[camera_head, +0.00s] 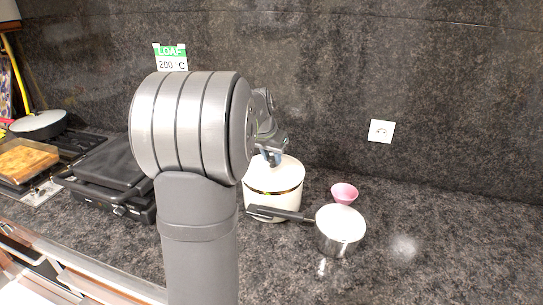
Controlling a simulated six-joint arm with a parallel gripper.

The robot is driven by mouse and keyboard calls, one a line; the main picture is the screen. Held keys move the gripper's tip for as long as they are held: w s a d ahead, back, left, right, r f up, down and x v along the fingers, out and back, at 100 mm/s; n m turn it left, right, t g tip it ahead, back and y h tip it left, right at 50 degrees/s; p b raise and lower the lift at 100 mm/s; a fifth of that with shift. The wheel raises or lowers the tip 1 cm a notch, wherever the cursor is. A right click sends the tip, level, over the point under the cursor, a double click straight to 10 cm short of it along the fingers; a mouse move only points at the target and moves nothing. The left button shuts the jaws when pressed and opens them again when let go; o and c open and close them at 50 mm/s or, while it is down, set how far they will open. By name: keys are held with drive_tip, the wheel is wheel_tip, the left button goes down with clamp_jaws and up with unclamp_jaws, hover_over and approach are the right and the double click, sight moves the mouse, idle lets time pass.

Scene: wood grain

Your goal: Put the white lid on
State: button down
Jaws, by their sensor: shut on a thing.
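The white lid (287,171) is at the white pot (277,208), in the middle of the view behind my arm. My gripper (272,160) is at the top of the lid and shut on it, with the fingertips small and partly hidden by my wrist. A thin gold-brown band shows around the pot below the lid. I cannot tell whether the lid rests fully on the rim. My own arm hides the pot's surroundings on the left.
A steel saucepan (338,244) with a pale top stands right of the pot, its dark handle (280,213) crossing in front of the pot. A pink bowl (344,192) sits behind it. A black grill (112,173) is left. The counter at right (455,240) is clear.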

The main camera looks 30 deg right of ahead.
drive_tip(key=shift+f, duration=0.85)
drive_tip(key=c, duration=1.1)
unclamp_jaws()
drive_tip(key=v, duration=1.7)
drive_tip(key=shift+w+r, duration=0.1)
drive_tip(key=shift+r, duration=0.15)
drive_tip(key=shift+f, duration=0.1)
